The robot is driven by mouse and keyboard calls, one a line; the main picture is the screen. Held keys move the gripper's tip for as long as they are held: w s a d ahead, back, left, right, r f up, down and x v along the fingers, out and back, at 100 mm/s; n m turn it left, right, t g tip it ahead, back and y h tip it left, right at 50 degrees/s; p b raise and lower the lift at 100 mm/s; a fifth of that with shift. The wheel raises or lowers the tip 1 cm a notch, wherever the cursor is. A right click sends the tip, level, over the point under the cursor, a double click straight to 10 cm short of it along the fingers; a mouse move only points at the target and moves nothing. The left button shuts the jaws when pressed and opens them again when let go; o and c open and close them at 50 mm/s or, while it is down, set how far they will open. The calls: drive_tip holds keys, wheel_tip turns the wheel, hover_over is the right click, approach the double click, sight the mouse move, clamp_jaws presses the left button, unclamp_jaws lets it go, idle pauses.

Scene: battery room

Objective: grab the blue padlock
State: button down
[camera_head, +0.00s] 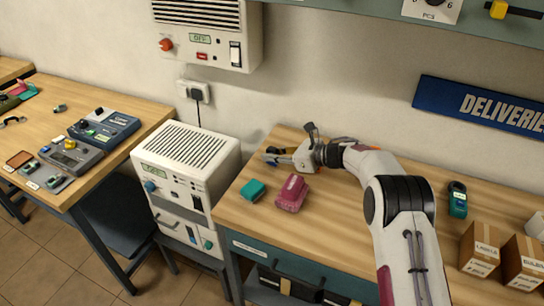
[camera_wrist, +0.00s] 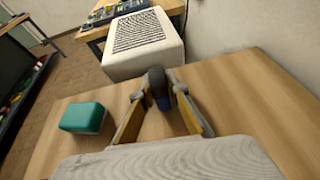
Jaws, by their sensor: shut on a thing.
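The blue padlock (camera_wrist: 161,101) shows in the wrist view as a small dark blue and black thing between my fingertips. My gripper (camera_wrist: 158,91) is shut on it, with a finger on each side. In the head view my gripper (camera_head: 273,157) is at the back left of the wooden workbench, pointing left. The padlock is small and mostly hidden there by the fingers. I cannot tell whether it touches the bench top.
A teal block (camera_head: 252,190) and a magenta case (camera_head: 292,193) stand in front of my gripper on the workbench (camera_head: 330,225). A white vented cabinet (camera_head: 186,150) stands left of the bench. Cardboard boxes (camera_head: 480,250) and a teal-black device (camera_head: 457,200) are at right.

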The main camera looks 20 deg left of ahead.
sight(272, 148)
drive_tip(key=shift+r, duration=4.75)
